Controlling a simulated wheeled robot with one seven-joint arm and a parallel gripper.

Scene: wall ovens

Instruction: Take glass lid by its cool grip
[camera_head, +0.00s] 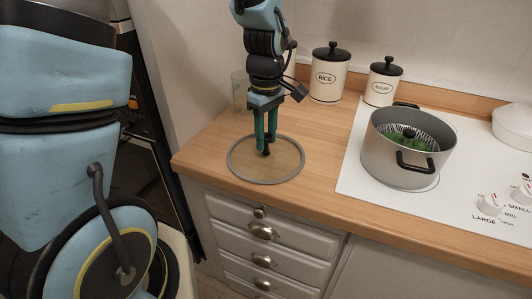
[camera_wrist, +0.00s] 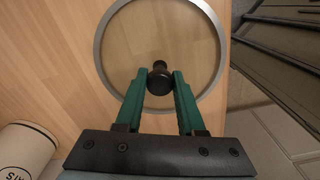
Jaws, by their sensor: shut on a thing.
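The glass lid (camera_head: 284,174) is a clear disc with a grey metal rim, at the left part of the wooden counter. It also shows in the wrist view (camera_wrist: 198,50), seen from above. Its black knob (camera_wrist: 160,78) stands at its centre. My gripper (camera_head: 266,150) points down over the lid, with its green fingers shut on the black knob. In the wrist view the fingertips (camera_wrist: 160,82) sit on both sides of the knob. Whether the lid touches the counter or hangs just above it I cannot tell.
An open grey pot (camera_head: 400,165) with a steamer insert and green food stands on the white cooktop (camera_head: 350,182) at right. Rice (camera_head: 328,80) and sugar (camera_head: 382,85) canisters stand at the back. A clear glass (camera_head: 239,88) is behind my gripper. The counter's front edge is close to the lid.

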